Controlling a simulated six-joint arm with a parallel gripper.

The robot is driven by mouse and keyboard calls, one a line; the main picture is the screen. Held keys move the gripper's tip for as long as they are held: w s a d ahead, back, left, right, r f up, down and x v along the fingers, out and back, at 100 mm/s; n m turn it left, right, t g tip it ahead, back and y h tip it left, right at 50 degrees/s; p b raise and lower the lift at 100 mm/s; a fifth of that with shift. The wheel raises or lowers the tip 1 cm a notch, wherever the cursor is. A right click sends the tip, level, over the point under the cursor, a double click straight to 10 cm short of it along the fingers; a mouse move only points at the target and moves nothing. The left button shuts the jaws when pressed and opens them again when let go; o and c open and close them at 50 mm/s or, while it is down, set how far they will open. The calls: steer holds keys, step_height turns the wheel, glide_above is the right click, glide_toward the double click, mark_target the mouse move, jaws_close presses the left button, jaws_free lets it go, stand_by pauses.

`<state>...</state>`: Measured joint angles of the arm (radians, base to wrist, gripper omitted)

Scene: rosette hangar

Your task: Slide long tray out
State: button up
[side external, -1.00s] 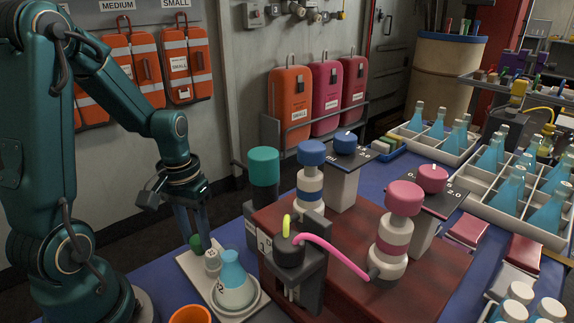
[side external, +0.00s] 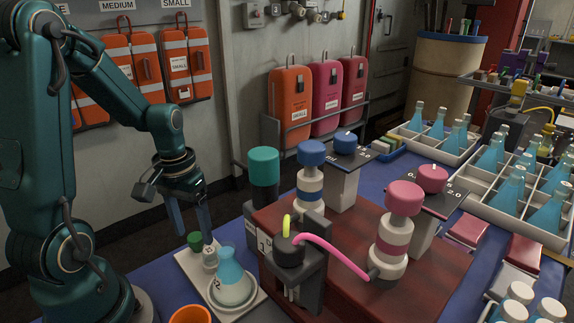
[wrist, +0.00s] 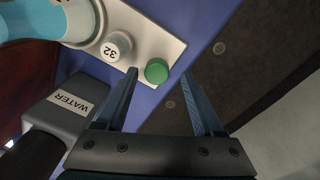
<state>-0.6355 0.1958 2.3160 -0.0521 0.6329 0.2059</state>
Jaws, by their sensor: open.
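The long pale tray (side external: 190,261) lies on the blue bench top at the front, and its end shows in the wrist view (wrist: 158,34). A green knob (side external: 194,241) is at its far end, also in the wrist view (wrist: 156,71). Beside it on the tray are a small white pot (side external: 210,256) marked 32 and a blue flask (side external: 229,268) in a round holder. My gripper (side external: 195,235) is open and empty, its fingers above and to either side of the green knob. I cannot tell any contact with the knob.
An orange cup (side external: 190,315) stands in front of the tray. A grey unit marked WATER (wrist: 68,104) and a dark red block (side external: 330,290) with valves stand to the tray's right. Beyond the bench edge is dark floor (wrist: 235,50).

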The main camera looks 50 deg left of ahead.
steer(key=shift+a+r, duration=0.1)
steer(key=shift+r, duration=2.15)
steer(key=shift+w+d+r, duration=0.15)
steer(key=shift+d, duration=0.15)
steer(key=s+d+r+m+t, duration=0.1)
steer(key=d+r+m+t, duration=0.1)
steer(key=d, duration=0.4)
steer(key=s+d+r+m+t, duration=0.2)
steer(key=d+r+m+t, duration=0.1)
steer(key=d+r, duration=0.2)
steer(key=shift+s+d, duration=0.25)
steer(key=shift+d, duration=0.2)
